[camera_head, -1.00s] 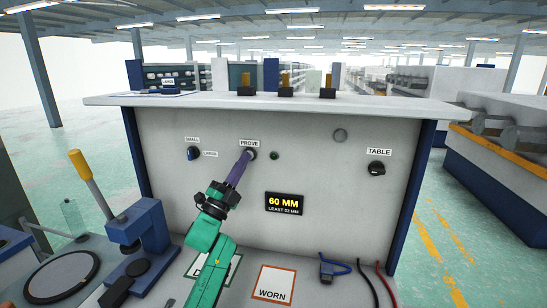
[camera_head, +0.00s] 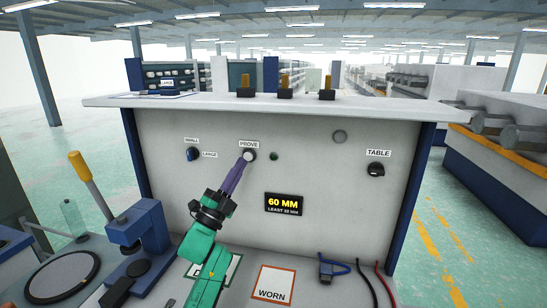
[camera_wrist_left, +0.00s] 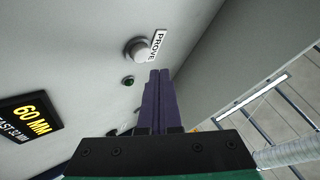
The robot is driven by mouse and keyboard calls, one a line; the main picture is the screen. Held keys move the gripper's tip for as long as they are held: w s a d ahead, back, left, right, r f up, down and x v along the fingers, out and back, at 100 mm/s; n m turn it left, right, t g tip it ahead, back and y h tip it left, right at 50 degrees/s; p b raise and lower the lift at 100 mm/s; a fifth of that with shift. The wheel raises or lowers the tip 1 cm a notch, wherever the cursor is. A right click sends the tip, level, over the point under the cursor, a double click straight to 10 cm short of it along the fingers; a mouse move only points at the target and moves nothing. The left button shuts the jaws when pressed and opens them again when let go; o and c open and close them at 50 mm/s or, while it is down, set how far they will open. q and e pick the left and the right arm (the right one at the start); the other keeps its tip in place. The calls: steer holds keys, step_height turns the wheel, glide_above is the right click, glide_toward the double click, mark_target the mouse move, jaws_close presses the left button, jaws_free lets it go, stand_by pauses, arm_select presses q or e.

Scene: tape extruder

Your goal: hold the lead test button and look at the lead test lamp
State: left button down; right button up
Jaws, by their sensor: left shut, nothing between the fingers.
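A pale round button (camera_head: 249,156) labelled PROVE sits on the upright grey panel. It also shows in the wrist view (camera_wrist_left: 137,50), standing out from the panel. No label reading lead test shows. A small dark green lamp (camera_head: 274,156) is just right of the button; it also shows in the wrist view (camera_wrist_left: 129,80) and looks unlit. My left gripper (camera_head: 242,164), with purple fingers, is shut and empty. Its tips are just below the button in the head view. In the wrist view the fingers (camera_wrist_left: 159,74) look apart from the button. My right gripper is not in view.
A yellow-handled blue press (camera_head: 139,229) stands left of my arm. A WORN card (camera_head: 274,283) and cables (camera_head: 366,279) lie below.

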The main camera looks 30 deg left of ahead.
arm_select(q)
steer(key=s, duration=0.1)
steer(key=s+d, duration=0.1)
steer(key=s, duration=0.1)
steer(key=shift+s+d+r+p, duration=0.1)
steer(key=shift+s+p, duration=0.2)
